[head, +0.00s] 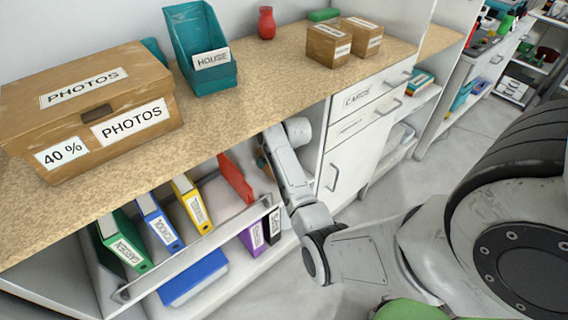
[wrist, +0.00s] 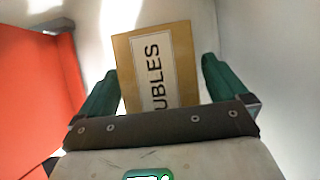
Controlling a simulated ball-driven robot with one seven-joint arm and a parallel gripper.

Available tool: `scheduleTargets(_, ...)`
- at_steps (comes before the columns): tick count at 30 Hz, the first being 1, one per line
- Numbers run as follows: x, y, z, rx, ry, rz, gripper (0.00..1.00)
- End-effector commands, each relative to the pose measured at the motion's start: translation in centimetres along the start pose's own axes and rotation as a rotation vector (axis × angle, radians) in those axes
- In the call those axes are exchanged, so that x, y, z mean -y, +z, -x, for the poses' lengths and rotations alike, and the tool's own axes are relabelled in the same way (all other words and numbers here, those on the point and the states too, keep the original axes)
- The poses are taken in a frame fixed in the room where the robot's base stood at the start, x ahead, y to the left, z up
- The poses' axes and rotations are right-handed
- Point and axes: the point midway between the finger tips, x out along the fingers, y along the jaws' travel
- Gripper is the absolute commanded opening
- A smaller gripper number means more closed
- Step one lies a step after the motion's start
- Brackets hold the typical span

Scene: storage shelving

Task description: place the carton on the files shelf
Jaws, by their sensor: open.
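A brown carton (wrist: 160,65) with a white label, of which "UBLES" can be read, stands between my gripper's green fingers in the wrist view. My gripper (wrist: 160,72) is open, with a finger on each side of the carton and a visible gap at the right finger. In the head view my arm reaches into the files shelf (head: 190,243) below the counter, at its right end. The gripper and carton are mostly hidden there by the counter edge and my arm. A red file (head: 235,178) stands just left of my arm; it also shows in the wrist view (wrist: 38,80).
Green (head: 122,245), blue (head: 158,222) and yellow (head: 190,202) files stand on the same shelf, behind a front rail. The counter (head: 240,100) above holds a large PHOTOS box (head: 95,100), a teal holder (head: 205,60), a red vase (head: 266,23) and two small PHOTOS boxes (head: 328,45).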

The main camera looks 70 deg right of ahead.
Motion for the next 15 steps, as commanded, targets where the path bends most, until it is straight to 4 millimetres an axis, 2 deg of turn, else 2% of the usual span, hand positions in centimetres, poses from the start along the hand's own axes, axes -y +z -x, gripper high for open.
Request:
scheduleTargets(5,0.0,0.2,2.9,0.003,-0.001,0.001,1.00)
scheduleTargets(15,0.0,-6.1,6.2,-0.002,-0.001,0.002,1.00)
